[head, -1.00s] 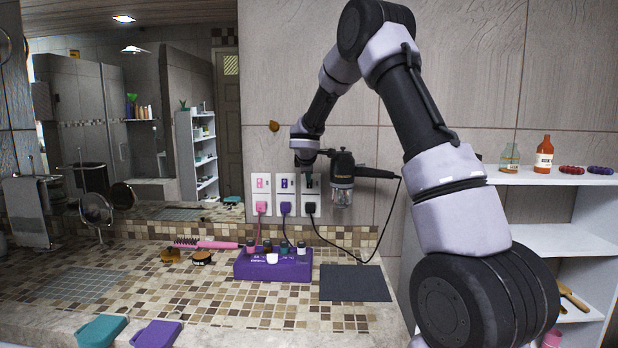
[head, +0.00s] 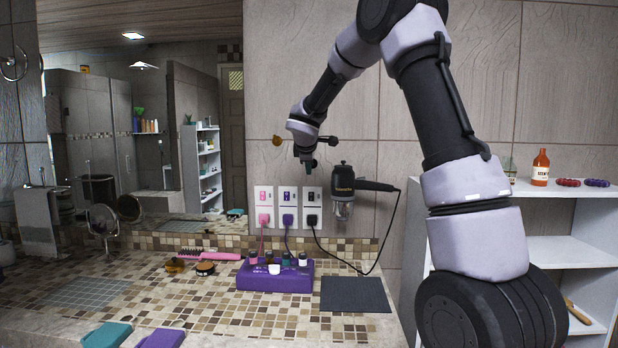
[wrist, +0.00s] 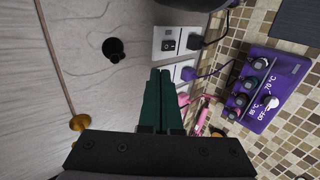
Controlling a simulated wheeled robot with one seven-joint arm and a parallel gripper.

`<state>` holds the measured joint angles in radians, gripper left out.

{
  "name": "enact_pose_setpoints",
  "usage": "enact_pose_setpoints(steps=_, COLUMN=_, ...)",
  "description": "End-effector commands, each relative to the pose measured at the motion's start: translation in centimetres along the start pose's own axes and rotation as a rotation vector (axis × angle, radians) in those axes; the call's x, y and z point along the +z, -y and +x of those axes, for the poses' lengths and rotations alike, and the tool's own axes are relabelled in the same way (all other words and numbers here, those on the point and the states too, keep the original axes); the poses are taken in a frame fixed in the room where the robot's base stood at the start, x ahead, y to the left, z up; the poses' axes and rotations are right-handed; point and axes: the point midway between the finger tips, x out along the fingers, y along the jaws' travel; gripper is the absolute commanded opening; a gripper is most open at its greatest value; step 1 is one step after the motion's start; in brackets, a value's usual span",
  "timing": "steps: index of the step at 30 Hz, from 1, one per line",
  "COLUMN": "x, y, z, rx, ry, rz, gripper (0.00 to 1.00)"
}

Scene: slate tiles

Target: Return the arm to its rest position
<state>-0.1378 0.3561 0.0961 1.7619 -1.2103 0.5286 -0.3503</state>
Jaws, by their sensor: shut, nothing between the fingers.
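My gripper (head: 307,163) is raised in front of the tiled wall, above the row of wall outlets (head: 289,206), in the head view. In the wrist view its dark green fingers (wrist: 162,98) are together with nothing between them. My arm arches up and over from the lower right of the head view. The gripper appears clear of the outlets, though its exact distance from the wall is hard to tell.
Three plugs sit in the outlets. A dark hair dryer (head: 344,184) hangs on the wall to their right, with a cord below. A purple holder (head: 275,277) with several bottles, a dark mat (head: 355,294) and a pink brush (head: 210,255) lie on the counter. A white shelf (head: 575,251) stands right.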

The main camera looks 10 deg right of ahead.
Motion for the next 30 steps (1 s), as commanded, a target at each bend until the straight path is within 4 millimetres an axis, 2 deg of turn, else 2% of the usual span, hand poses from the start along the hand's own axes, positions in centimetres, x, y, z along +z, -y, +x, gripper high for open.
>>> enact_pose_setpoints(steps=12, x=0.1, y=-0.1, z=-0.5, rx=-0.001, ry=0.002, rz=0.004, gripper=0.0)
enact_pose_setpoints(steps=14, x=0.5, y=-0.1, z=-1.0, rx=-0.003, ry=0.005, rz=0.024, gripper=0.0)
enact_pose_setpoints(steps=16, x=1.6, y=-0.2, z=-2.5, rx=-0.009, ry=0.015, rz=0.081, gripper=0.0)
enact_pose_setpoints(steps=20, x=5.1, y=0.4, z=-7.6, rx=-0.035, ry=0.042, rz=0.284, gripper=0.0)
enact_pose_setpoints(steps=23, x=8.2, y=2.0, z=-12.3, rx=-0.07, ry=0.064, rz=0.492, gripper=0.0)
enact_pose_setpoints(steps=26, x=10.9, y=4.4, z=-16.8, rx=-0.113, ry=0.08, rz=0.701, gripper=0.0)
enact_pose_setpoints(steps=30, x=13.7, y=8.6, z=-22.6, rx=-0.183, ry=0.088, rz=0.99, gripper=0.0)
